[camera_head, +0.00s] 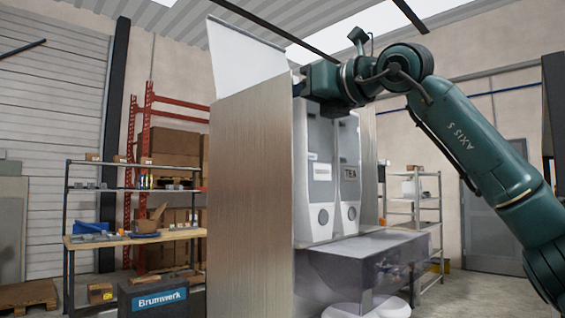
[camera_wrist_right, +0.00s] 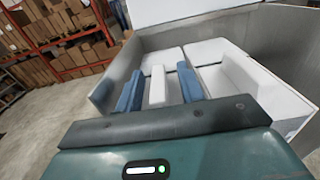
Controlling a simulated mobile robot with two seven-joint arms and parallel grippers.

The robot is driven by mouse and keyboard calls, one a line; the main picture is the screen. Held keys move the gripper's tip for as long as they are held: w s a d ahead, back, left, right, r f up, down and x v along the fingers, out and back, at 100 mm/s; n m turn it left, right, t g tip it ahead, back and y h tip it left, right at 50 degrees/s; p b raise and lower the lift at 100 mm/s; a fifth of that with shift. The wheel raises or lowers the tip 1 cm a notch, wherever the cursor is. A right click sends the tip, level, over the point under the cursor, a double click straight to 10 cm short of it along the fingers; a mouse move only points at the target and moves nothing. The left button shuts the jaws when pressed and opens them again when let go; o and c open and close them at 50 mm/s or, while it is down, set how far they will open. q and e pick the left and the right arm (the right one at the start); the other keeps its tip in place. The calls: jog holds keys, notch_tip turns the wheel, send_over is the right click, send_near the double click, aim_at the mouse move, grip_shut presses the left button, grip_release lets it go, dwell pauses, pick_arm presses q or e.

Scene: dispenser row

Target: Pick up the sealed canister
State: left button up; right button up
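I cannot make out a sealed canister in either view. In the head view my right arm reaches in from the right to the top of the dispenser row, and its gripper end is hidden behind a tall brushed-metal side panel (camera_head: 250,185). In the right wrist view my right gripper (camera_wrist_right: 159,88) points down over white dispenser tops (camera_wrist_right: 212,50). Its two blue fingers stand apart. A white upright piece (camera_wrist_right: 158,85) shows between them, with gaps on both sides; I see no grip on it. My left gripper is in neither view.
White dispensers (camera_head: 320,180), one labelled TEA, stand between side panels above a grey counter (camera_head: 370,250). A bench (camera_head: 135,237) and red racking (camera_head: 150,120) with cartons are at left. A metal shelf (camera_head: 415,200) is at right. Metal walls (camera_wrist_right: 120,72) surround the dispenser tops.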

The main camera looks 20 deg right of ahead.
jog(key=shift+c, duration=0.4)
grip_shut()
dwell(1.0)
